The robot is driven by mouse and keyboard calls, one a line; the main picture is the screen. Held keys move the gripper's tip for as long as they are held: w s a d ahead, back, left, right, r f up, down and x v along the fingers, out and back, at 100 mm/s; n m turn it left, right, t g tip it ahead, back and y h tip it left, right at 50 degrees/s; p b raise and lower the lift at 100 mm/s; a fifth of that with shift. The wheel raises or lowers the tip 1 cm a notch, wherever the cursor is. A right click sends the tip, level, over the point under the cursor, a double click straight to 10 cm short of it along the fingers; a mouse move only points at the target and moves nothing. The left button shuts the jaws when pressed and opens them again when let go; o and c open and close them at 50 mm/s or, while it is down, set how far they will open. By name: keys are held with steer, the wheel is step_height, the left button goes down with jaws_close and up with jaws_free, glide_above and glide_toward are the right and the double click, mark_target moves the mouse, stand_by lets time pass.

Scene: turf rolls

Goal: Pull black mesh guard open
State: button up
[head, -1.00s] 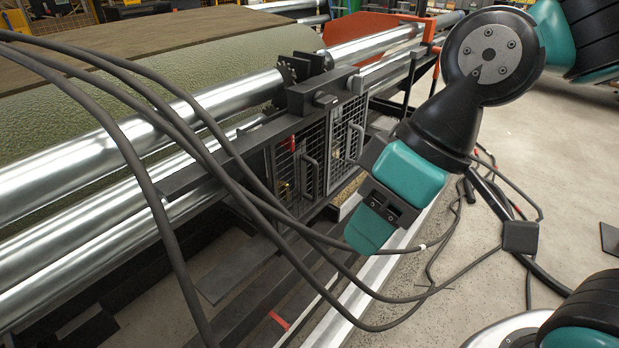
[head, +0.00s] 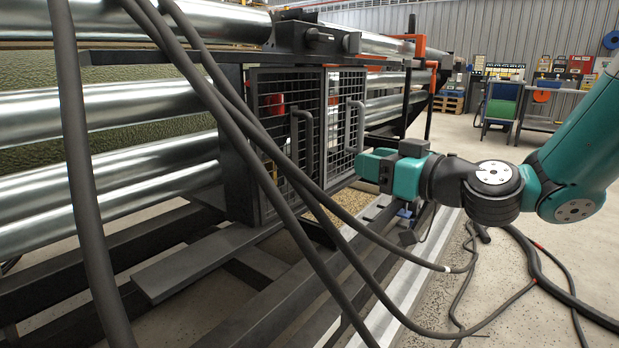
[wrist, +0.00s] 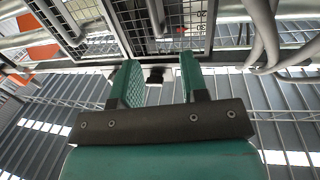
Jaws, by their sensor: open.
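The black mesh guard has two framed panels side by side under the rollers, a left one (head: 289,104) and a right one (head: 336,172). Each has an upright grey bar handle, the left handle (head: 296,148) and the right handle (head: 359,128). Both panels look closed. My gripper (head: 364,166) is level, pointing left at the lower part of the right panel, just right of it. In the wrist view my gripper (wrist: 159,78) has its two teal fingers apart with nothing held between them. Mesh panels (wrist: 128,18) and a grey handle (wrist: 156,14) show beyond the fingertips.
Thick dark hoses (head: 250,165) hang across the front of the machine, left of my gripper. Shiny rollers (head: 110,117) lie left of the guard. Dark frame beams (head: 200,262) and a pale floor rail (head: 425,262) run below. The floor at right is mostly open, with cables.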

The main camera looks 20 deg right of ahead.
mark_target(312, 145)
steer(key=shift+t, duration=0.3)
steer(key=p+x, duration=0.4)
steer(key=x, duration=0.1)
steer(key=p+x, duration=0.4)
steer(key=x, duration=0.2)
steer(key=d+p+x, duration=0.1)
steer(key=p+x, duration=0.3)
steer(key=x, duration=0.2)
steer(key=shift+w+f, duration=0.4)
steer(key=shift+c, duration=0.5)
jaws_close()
